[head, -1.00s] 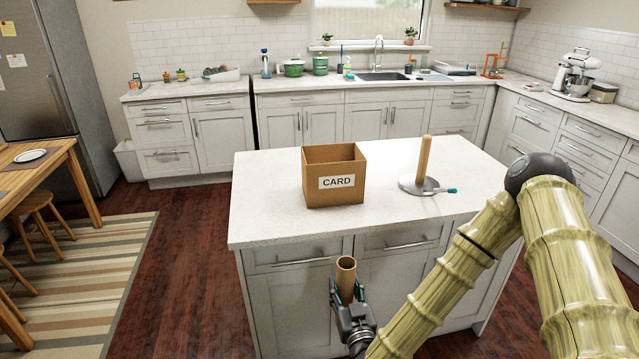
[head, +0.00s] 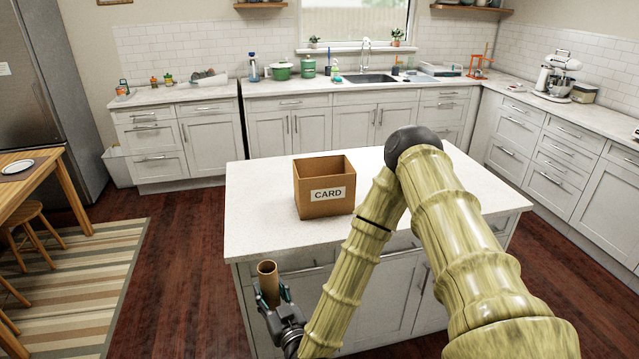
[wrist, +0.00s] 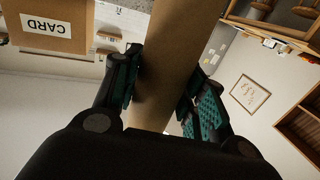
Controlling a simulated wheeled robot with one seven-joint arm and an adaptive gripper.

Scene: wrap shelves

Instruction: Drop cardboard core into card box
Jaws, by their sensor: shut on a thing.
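The cardboard core (head: 268,284) is a brown tube standing roughly upright in my gripper (head: 272,298). My gripper is shut on it, in front of the island's left front corner and lower than the box. In the wrist view the core (wrist: 180,60) runs between the two teal-padded fingers of my gripper (wrist: 165,95). The card box (head: 325,198) is an open brown box with a white CARD label, standing on the white island. It also shows in the wrist view (wrist: 60,15), upside down at upper left. The inside floor of the box is hidden.
The island top (head: 255,215) is clear left of the box. My arm hides much of the island's right side. A dining table (head: 30,185) and stool (head: 30,225) stand at the left. Counters with a sink (head: 368,78) run along the back.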

